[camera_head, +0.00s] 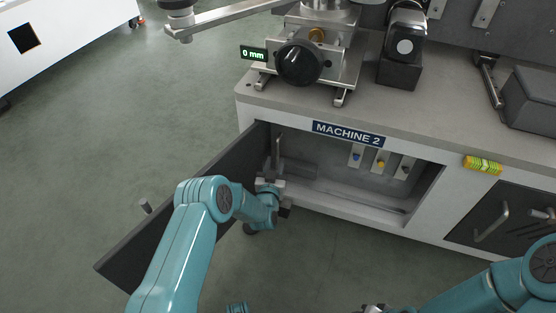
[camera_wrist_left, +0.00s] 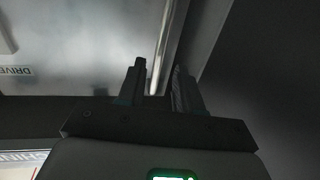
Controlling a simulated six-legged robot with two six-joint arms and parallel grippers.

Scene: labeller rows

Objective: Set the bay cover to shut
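The bay cover (camera_head: 215,175) is a dark panel hinged at the left side of the bay opening. It stands swung wide open, and a small knob (camera_head: 145,206) shows beyond its outer side. My left arm hides part of it. My left gripper (camera_head: 277,162) is at the bay mouth, just right of the cover's hinged end. In the left wrist view its two fingers (camera_wrist_left: 161,85) are apart, with a bright metal edge visible beyond the gap. I see nothing held. My right arm is at the lower right; only a bit of its gripper (camera_head: 374,308) shows at the bottom edge.
The open bay (camera_head: 330,185) under the MACHINE 2 label (camera_head: 348,133) has several small coloured fittings inside. Floor left of the cover is clear.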

